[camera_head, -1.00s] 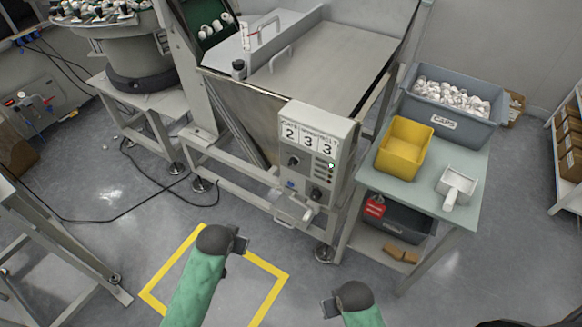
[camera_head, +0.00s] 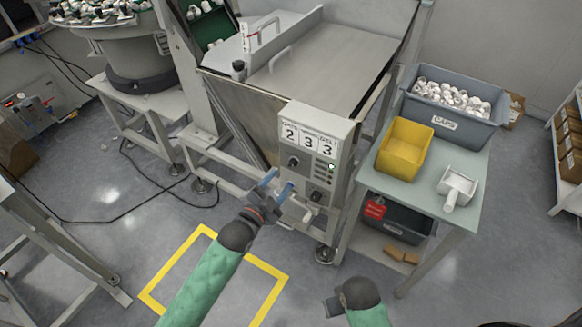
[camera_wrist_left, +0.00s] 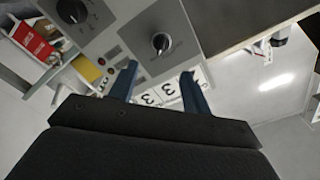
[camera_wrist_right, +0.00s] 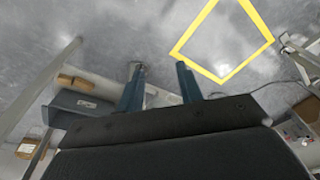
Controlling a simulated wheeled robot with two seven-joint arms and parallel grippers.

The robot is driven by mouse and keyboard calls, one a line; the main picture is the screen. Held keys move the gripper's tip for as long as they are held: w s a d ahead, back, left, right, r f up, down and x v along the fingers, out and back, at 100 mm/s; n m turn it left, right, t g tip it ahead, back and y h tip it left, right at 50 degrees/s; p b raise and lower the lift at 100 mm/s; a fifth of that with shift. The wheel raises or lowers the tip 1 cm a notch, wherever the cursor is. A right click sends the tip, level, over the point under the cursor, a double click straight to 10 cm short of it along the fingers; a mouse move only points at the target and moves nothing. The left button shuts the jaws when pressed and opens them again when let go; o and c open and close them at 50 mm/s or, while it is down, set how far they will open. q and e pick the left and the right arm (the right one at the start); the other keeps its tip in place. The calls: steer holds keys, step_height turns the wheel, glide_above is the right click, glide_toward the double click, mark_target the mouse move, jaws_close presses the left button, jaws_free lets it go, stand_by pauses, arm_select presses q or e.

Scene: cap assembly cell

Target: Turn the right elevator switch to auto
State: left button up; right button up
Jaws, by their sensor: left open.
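The grey control box (camera_head: 342,135) on the hopper's front shows the digits 2 3 3. It carries a black upper-left switch knob (camera_head: 293,161) and a black lower-right knob (camera_head: 316,194). My left gripper (camera_head: 279,182) is open and empty in front of the box, just below and left of the upper knob. In the left wrist view, the upper knob (camera_wrist_left: 161,42) sits beyond the gap between the fingers, apart from them. The lower knob (camera_wrist_left: 72,10) is at the upper left there. My right gripper (camera_wrist_right: 160,68) is open and empty over the floor, away from the box.
The steel hopper (camera_head: 325,65) stands behind the box. A table at the right bears a yellow bin (camera_head: 405,148), a grey bin of caps (camera_head: 450,115) and a white scoop (camera_head: 458,187). A yellow square (camera_head: 163,272) marks clear floor in front.

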mark_target(293, 165)
arm_select(q)
steer(key=p+x, duration=0.2)
steer(key=x, duration=0.4)
steer(key=shift+w+d, duration=0.15)
steer(key=shift+w, duration=0.05)
steer(key=shift+w+d, duration=0.35)
steer(key=shift+w, duration=0.1)
arm_select(e)
step_height(293, 165, down, 9)
steer(key=shift+w, duration=0.25)
steer(key=shift+d, duration=0.1)
arm_select(q)
steer(key=c, duration=1)
